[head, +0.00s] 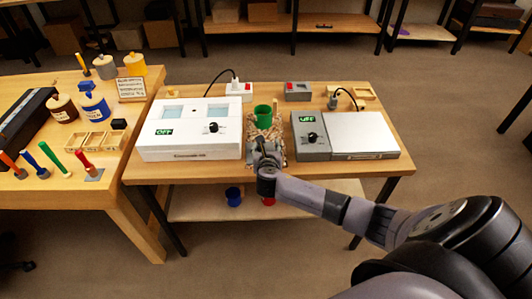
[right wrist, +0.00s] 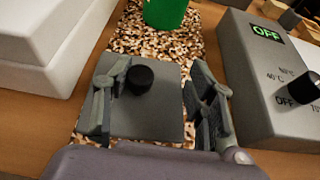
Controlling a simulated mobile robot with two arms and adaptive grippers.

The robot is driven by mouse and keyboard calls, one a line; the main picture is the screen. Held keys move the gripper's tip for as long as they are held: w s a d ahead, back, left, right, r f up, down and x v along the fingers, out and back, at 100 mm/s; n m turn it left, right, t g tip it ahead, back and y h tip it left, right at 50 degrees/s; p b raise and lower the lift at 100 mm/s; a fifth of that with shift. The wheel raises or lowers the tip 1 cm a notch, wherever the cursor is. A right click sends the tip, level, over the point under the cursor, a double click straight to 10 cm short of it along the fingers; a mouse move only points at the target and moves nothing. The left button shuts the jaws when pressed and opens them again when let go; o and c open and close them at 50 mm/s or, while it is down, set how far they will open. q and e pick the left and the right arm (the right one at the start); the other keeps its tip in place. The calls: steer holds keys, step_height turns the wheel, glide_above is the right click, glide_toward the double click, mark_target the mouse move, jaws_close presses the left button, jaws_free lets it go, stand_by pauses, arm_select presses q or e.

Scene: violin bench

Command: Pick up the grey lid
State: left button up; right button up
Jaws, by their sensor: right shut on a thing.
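The grey lid (right wrist: 155,118) is a flat square plate with a black knob (right wrist: 139,79), seen in the right wrist view. My right gripper (right wrist: 158,76) has one finger on each side of the lid and is shut on it. In the head view my right gripper (head: 264,150) is over the speckled mat (head: 279,130) between the two bench devices and hides most of the lid. Whether the lid rests on the mat or is just above it, I cannot tell. My left gripper is not in view.
A green cup (head: 263,117) stands on the mat just behind the gripper. A white device (head: 190,155) is close on the left, and a grey device (head: 311,137) with a plate on the right. Blue and red cups (head: 233,196) sit on the lower shelf.

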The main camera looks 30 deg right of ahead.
steer(key=c, duration=0.4)
steer(key=shift+o, duration=0.2)
steer(key=shift+r, duration=0.1)
